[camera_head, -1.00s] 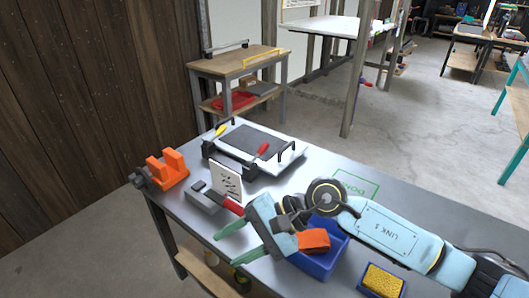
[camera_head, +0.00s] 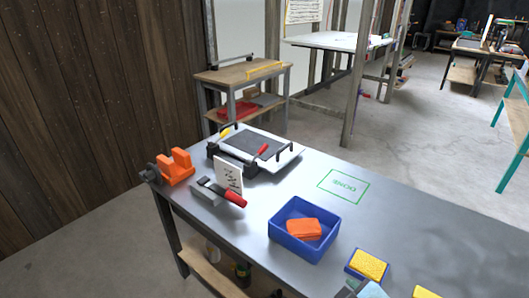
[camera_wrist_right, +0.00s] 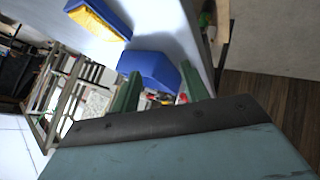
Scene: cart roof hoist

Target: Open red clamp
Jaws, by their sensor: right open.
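The fixture (camera_head: 240,172), a dark pad on a plate with black clamps, sits at the back left of the bench. A red lever (camera_head: 263,150) stands tilted up at its front right, and a yellow lever (camera_head: 225,133) is at its left. A grey tool with a red handle (camera_head: 235,198) lies in front of it. I cannot tell how far the red lever's clamp is closed. My right gripper (camera_wrist_right: 160,88) is open and empty in the right wrist view, its green fingers apart. It is well away from the levers. My left gripper is not in view.
A blue bin (camera_head: 330,213) holds an orange block (camera_head: 304,229). An orange holder (camera_head: 176,167) stands at the left bench corner, and a small white sign (camera_head: 228,175) stands before the fixture. A yellow sponge (camera_head: 369,265) is near the front. The green DONE square (camera_head: 343,187) is bare.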

